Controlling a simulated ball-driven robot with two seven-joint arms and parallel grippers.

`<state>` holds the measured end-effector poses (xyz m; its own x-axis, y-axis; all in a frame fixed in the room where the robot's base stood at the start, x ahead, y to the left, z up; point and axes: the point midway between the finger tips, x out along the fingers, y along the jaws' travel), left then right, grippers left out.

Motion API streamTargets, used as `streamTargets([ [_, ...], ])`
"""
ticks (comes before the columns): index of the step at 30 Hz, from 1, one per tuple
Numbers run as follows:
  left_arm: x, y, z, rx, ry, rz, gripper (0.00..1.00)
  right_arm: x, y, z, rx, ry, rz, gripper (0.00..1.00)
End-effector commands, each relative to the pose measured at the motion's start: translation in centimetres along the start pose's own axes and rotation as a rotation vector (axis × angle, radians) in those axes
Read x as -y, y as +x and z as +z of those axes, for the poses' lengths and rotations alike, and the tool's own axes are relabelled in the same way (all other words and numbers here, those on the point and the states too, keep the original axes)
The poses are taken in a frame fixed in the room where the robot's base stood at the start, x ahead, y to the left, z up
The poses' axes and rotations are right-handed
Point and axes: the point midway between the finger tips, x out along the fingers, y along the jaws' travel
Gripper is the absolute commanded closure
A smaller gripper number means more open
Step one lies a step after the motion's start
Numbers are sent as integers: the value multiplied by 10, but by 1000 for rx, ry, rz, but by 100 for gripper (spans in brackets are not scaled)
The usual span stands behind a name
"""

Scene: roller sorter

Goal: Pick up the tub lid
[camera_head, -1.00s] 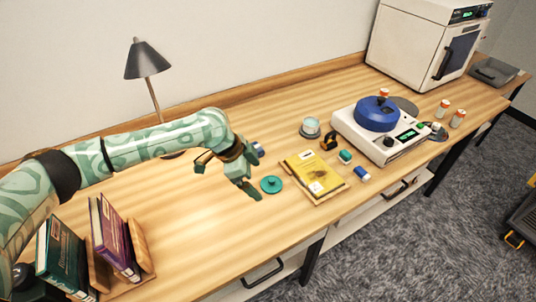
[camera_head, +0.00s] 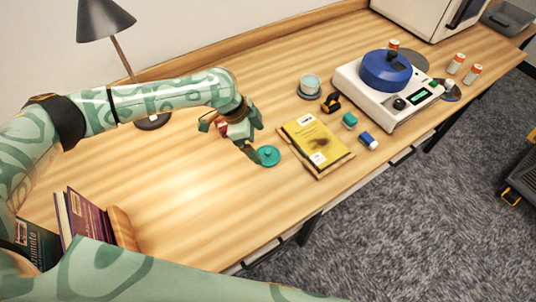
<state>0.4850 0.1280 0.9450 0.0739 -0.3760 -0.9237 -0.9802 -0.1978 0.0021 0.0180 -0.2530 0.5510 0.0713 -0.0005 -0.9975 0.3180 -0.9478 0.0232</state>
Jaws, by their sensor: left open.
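The tub lid (camera_head: 268,156) is a small round teal disc with a raised knob. It lies flat on the wooden bench, left of the yellow book. My left gripper (camera_head: 254,145) is just above and left of the lid, pointing down towards it, with its jaws open. One finger overlaps the lid's left edge in the picture; I cannot tell whether they touch. A small red thing (camera_head: 206,121) shows beside the gripper, partly hidden by it. My right gripper is not in view.
A yellow book (camera_head: 314,143) on a board lies right of the lid. Small teal and blue items, a light tub (camera_head: 309,86) and a white machine with a blue top (camera_head: 387,70) stand further right. A lamp (camera_head: 104,20) stands behind my arm. Books (camera_head: 82,217) stand at left.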

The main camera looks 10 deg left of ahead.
Motion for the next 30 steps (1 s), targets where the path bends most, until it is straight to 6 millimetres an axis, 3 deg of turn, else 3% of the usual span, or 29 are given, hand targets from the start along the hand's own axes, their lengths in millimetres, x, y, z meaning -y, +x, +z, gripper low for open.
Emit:
streamTargets([
  [11,1,51,5,2,-1,2,8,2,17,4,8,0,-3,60],
  [19,2,54,4,1,0,-1,8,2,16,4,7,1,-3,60],
  [20,2,54,4,1,-1,-1,11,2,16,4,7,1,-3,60],
  [24,2,54,4,1,-1,-1,50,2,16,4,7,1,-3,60],
  [25,2,54,4,1,-1,-1,55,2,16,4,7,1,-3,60],
  [30,2,54,4,1,-1,-1,56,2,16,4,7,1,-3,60],
])
